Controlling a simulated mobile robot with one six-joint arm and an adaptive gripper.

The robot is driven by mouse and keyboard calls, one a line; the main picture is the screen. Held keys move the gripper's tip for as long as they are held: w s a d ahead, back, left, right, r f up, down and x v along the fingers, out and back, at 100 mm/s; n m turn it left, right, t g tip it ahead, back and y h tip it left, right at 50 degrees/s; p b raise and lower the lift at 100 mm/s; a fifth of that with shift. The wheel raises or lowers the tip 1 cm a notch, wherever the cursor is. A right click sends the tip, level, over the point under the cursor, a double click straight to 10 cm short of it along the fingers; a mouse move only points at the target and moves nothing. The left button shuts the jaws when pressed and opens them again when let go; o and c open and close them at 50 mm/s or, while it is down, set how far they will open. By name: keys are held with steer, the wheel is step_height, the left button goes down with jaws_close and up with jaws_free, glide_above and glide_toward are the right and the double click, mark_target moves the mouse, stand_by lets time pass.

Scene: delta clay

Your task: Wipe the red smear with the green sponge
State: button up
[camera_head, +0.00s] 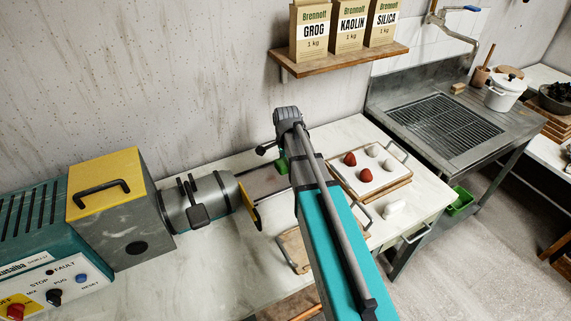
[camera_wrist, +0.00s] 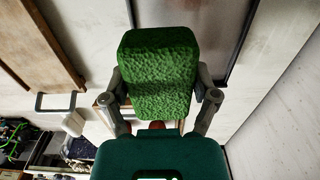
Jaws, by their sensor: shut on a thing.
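The green sponge (camera_wrist: 158,60) is held between the two fingers of my gripper (camera_wrist: 162,90) in the wrist view. My gripper is shut on its sides, and the sponge covers what lies directly behind it. In the head view only a small green piece of the sponge (camera_head: 281,166) shows beside my arm, over the worktop near a grey sheet (camera_head: 262,182). That sheet also shows in the wrist view (camera_wrist: 222,30), beyond the sponge. I cannot make out the red smear in either view. I cannot tell if the sponge touches the surface.
A tray (camera_head: 358,187) with reddish and white lumps stands right of my arm; a board (camera_head: 290,245) lies partly behind it. A teal machine (camera_head: 30,235) with a grey barrel (camera_head: 205,203) stands to the left. A shelf (camera_head: 340,61) with bags hangs above. Some pale worktop (camera_head: 200,270) is bare.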

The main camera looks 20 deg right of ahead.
steer(key=shift+r+p, duration=0.8)
steer(key=shift+r, duration=0.25)
steer(key=shift+s, duration=0.1)
